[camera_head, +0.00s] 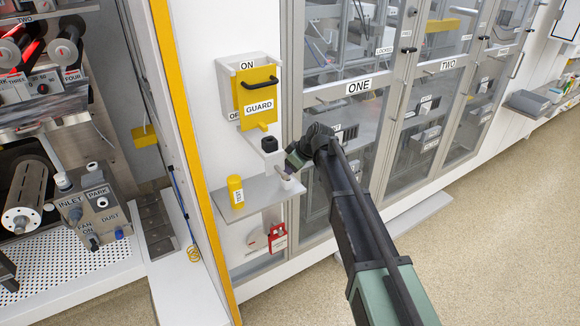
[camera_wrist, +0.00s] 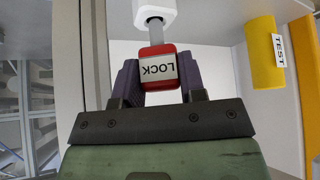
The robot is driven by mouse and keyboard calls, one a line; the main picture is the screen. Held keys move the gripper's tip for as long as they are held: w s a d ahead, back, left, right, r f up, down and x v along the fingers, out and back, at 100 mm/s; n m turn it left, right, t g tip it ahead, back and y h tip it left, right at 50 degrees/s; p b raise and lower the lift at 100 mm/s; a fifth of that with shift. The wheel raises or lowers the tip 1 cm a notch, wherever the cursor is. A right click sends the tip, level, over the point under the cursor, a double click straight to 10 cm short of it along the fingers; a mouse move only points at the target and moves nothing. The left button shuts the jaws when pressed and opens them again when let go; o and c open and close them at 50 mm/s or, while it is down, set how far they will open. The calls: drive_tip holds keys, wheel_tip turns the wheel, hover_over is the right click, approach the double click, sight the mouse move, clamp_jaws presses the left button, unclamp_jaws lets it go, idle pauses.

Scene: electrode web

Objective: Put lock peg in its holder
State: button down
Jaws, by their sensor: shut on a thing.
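The lock peg (camera_wrist: 158,70) has a red head with a white LOCK label, upside down in the wrist view, and a grey shaft (camera_wrist: 156,32). My gripper (camera_wrist: 159,80) is shut on the red head between its two purple fingers. The shaft points to a white holder (camera_wrist: 154,12) at the top of the wrist view, and its end meets the holder's opening. I cannot tell how deep it sits. In the head view, my gripper (camera_head: 294,166) is over the right end of a small grey shelf (camera_head: 262,198); the peg is mostly hidden there.
A yellow TEST cylinder (camera_head: 236,190) stands on the shelf's left side; it also shows in the wrist view (camera_wrist: 262,55). A yellow GUARD plate (camera_head: 257,98) with a black handle is above. A red tag (camera_head: 277,238) hangs below. Glass cabinet doors (camera_head: 350,120) stand close on the right.

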drive_tip(key=shift+f+b, duration=1.25)
drive_tip(key=shift+f, duration=0.1)
drive_tip(key=c, duration=0.6)
unclamp_jaws()
drive_tip(key=shift+r, duration=0.1)
drive_tip(key=p+v, duration=0.9)
drive_tip(key=v, duration=0.1)
drive_tip(key=shift+s+d+r, duration=0.15)
drive_tip(key=shift+d+r, duration=0.05)
drive_tip(key=shift+r, duration=0.1)
